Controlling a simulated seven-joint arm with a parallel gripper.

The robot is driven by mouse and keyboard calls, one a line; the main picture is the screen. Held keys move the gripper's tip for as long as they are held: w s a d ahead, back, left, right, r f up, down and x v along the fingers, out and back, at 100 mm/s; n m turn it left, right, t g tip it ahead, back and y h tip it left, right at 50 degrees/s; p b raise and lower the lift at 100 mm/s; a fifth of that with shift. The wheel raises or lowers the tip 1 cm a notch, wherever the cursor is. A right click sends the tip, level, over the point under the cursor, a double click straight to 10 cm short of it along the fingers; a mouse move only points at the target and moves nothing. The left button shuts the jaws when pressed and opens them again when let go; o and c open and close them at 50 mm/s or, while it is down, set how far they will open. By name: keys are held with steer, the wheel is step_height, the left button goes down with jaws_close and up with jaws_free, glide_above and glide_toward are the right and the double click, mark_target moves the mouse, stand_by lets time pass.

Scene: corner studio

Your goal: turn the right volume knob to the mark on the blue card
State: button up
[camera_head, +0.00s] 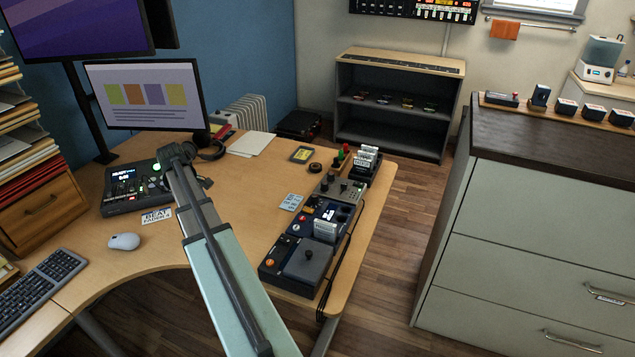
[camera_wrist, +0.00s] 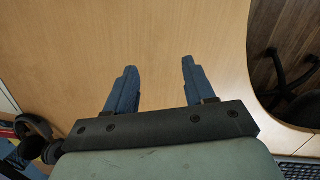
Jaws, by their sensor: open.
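My gripper (camera_wrist: 158,66) is open and empty in the wrist view, its two blue fingers apart above bare desk. In the head view the arm reaches up over the desk and its end is beside the black control unit (camera_head: 124,203); the fingers cannot be made out there. A pale blue card (camera_head: 291,202) lies on the desk left of a row of small control boxes. Its mark is too small to read. The grey box (camera_head: 343,190) in that row carries small knobs. I cannot tell which is the right volume knob.
A monitor (camera_head: 145,95) stands behind the black unit. Headphones (camera_head: 211,146) lie near it and show in the wrist view (camera_wrist: 35,136). A white card (camera_head: 157,215), mouse (camera_head: 124,241) and keyboard (camera_head: 38,290) lie on the left. The desk between arm and boxes is mostly clear.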

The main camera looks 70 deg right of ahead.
steer(key=s+d+r+g, duration=0.15)
steer(key=s+d, duration=0.25)
steer(key=d, duration=0.4)
steer(key=s+d+r, duration=0.3)
steer(key=s+d, duration=0.2)
steer(key=d, duration=0.3)
steer(key=g, duration=0.2)
glide_toward(324, 183)
steer(key=shift+m, duration=0.4)
steer(key=x, duration=0.9)
steer(key=shift+c, duration=0.5)
jaws_close()
